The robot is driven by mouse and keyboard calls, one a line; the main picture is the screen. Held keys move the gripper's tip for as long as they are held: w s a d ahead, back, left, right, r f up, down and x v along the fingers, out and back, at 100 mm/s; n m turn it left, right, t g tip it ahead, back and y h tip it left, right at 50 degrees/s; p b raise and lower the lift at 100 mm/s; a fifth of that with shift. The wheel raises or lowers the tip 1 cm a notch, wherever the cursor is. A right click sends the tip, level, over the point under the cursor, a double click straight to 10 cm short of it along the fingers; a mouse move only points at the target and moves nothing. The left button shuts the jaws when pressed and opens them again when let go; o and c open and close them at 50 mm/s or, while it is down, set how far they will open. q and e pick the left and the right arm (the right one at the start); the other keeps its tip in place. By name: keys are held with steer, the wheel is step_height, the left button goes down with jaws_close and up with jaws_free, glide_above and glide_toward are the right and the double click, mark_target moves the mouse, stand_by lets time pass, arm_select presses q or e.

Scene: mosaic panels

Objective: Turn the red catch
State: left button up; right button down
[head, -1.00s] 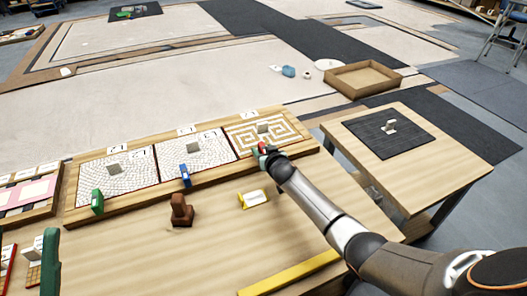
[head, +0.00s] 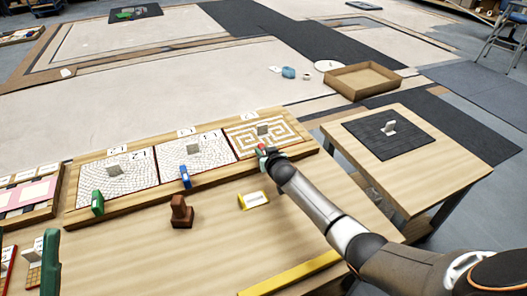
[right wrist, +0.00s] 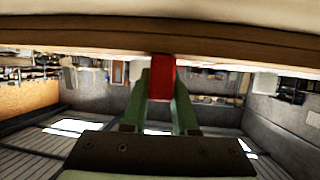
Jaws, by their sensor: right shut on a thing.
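The red catch (head: 261,147) is at the front edge of the rightmost mosaic panel (head: 238,141), which has a tan meander pattern. My right gripper (head: 266,154) reaches it from the front and partly hides it in the head view. In the right wrist view the red catch (right wrist: 162,78) stands between the two green fingers (right wrist: 161,100), which are shut on it, just below a wooden edge (right wrist: 80,50). A blue catch (head: 185,176) and a green catch (head: 97,202) are at the other panels. My left gripper is not in view.
A brown block (head: 181,212) and a yellow-edged label block (head: 254,200) lie on the table in front of the panels. A yellow strip (head: 290,272) is near the front. A side table with a dark mat (head: 372,145) stands right.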

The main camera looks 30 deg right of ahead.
steer(key=shift+a+r+n+y+p, duration=0.15)
steer(key=shift+n+y+p, duration=0.5)
steer(key=shift+p, duration=0.5)
steer(key=shift+y, duration=0.25)
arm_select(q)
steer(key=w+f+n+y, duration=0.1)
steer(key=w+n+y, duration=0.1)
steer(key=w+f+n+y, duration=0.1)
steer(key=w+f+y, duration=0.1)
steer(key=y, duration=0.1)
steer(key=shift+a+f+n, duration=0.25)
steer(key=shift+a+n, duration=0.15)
arm_select(e)
steer(key=c, duration=0.8)
jaws_free()
steer(key=shift+o, duration=0.6)
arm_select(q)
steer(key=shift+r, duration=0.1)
